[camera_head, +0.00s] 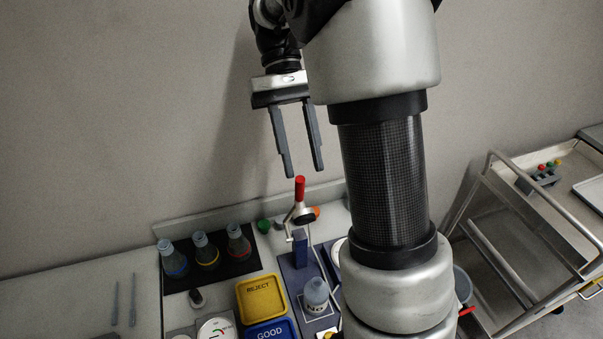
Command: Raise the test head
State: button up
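The test head looks to be the small stand with a red-handled lever (300,188) and a dark round part, on a blue-grey post (300,248) at the back of the bench. The red handle points up. A small white-capped bottle (316,294) stands on the base plate in front of the post. My gripper (304,173) points down with its two grey fingers apart and nothing between them. Its tips appear just above the red handle in the picture; the depth gap is hard to tell. My arm hides the bench right of the stand.
Several flasks (204,250) stand on a black mat at left. A yellow REJECT tray (261,298) and a blue GOOD tray (270,331) lie left of the stand. A metal trolley (530,215) stands at right. The wall is close behind the bench.

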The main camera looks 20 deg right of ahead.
jog(key=shift+r, duration=1.95)
jog(key=s+a+t, duration=0.1)
jog(key=s+t, duration=0.8)
jog(key=t, duration=0.4)
jog(key=shift+f+t, duration=0.25)
jog(key=shift+t, duration=0.05)
jog(key=shift+d, duration=0.1)
